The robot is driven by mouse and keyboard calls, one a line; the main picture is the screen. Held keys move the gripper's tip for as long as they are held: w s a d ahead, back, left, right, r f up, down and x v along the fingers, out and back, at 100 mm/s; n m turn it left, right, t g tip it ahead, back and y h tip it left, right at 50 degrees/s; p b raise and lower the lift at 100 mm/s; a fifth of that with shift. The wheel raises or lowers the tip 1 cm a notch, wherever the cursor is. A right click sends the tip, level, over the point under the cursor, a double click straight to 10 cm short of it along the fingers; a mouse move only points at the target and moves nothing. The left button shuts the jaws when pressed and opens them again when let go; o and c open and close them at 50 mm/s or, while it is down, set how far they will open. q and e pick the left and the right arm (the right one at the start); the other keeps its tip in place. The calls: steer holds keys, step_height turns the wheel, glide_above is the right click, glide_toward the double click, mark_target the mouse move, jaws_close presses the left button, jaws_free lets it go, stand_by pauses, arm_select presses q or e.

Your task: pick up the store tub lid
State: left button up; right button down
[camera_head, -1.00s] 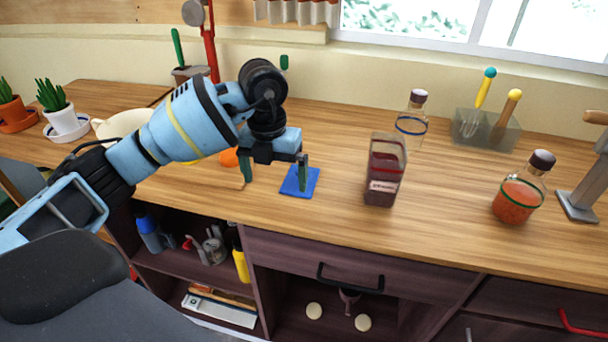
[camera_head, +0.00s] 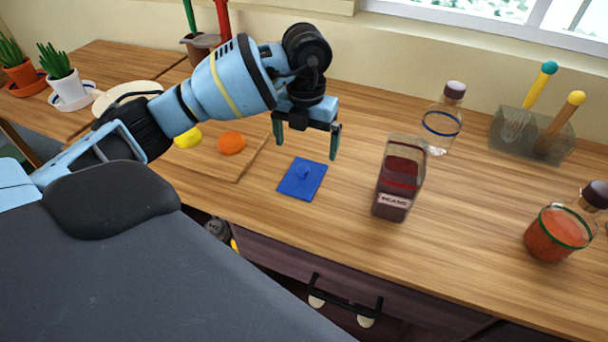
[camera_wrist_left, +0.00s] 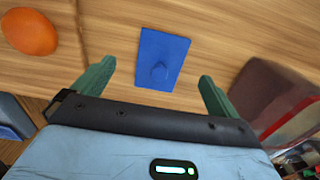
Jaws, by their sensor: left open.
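The store tub lid is a flat blue square (camera_head: 302,180) with a small knob in its middle. It lies on the wooden counter, left of the clear tub labelled "BEANS" (camera_head: 394,202). My left gripper (camera_head: 307,150) is open and empty above the counter, over and slightly behind the lid. In the left wrist view the lid (camera_wrist_left: 175,50) lies ahead of the two green fingers (camera_wrist_left: 155,88), with its knob roughly between their lines. The fingers do not touch it. My right gripper is not in view.
An orange fruit (camera_head: 232,143) and a yellow one (camera_head: 188,138) sit on a wooden board (camera_head: 230,168) left of the lid. A clear bottle (camera_head: 441,128), a red-filled bottle (camera_head: 556,236) and a utensil holder (camera_head: 515,142) stand to the right. Counter around the lid is clear.

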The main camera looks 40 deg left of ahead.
mark_target(306, 162)
arm_select(q)
steer(key=shift+w+f, duration=0.1)
steer(key=shift+f, duration=0.5)
steer(key=f, duration=0.4)
steer(key=shift+s+d+f, duration=0.1)
steer(key=shift+s+d, duration=0.15)
steer(key=shift+s, duration=0.05)
steer(key=shift+f, duration=0.3)
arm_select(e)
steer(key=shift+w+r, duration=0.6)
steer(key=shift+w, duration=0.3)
arm_select(q)
steer(key=c, duration=1.1)
steer(key=shift+o, duration=0.2)
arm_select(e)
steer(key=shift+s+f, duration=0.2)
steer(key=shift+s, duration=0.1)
arm_select(q)
steer(key=shift+r, duration=0.1)
